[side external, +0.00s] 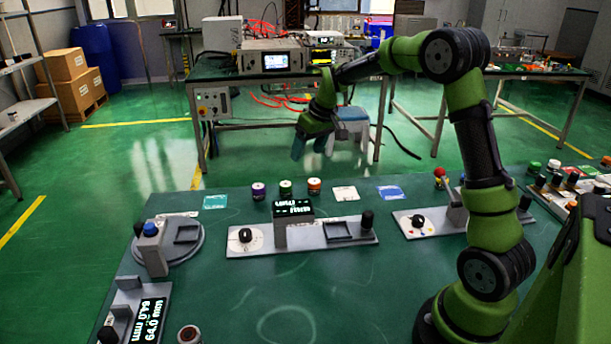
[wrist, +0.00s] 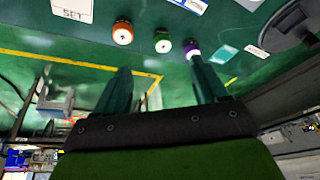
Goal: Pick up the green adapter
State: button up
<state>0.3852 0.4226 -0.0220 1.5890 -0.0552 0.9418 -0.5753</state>
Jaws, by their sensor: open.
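The green adapter (side external: 286,188) is a small cylinder with a white band, standing upright on the green table between a purple adapter (side external: 258,191) and an orange adapter (side external: 314,186). In the wrist view the green adapter (wrist: 162,42) shows between the orange one (wrist: 123,32) and the purple one (wrist: 191,49). My gripper (side external: 313,149) is open and empty, raised beyond the table's far edge and apart from the adapters. In the wrist view the two fingers of my gripper (wrist: 160,72) point toward the row, and the right fingertip overlaps the purple adapter's edge.
A module with a lit display (side external: 293,208) stands in front of the adapters. A teal card (side external: 215,202) lies left of them; a white card (side external: 345,193) and a blue card (side external: 391,193) lie right. A round grey station (side external: 187,252) is at the left.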

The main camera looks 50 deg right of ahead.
jog(key=w+r+n, duration=0.1)
jog(key=w+r, duration=0.1)
send_over(286, 184)
jog(key=s, duration=0.3)
notch_tip(286, 184, down, 11)
jog(key=shift+n+t, duration=0.3)
jog(key=shift+w+x, duration=0.2)
jog(key=shift+x, duration=2.6)
jog(key=shift+r, duration=0.1)
jog(key=shift+c, duration=0.3)
jog(key=c, duration=1.2)
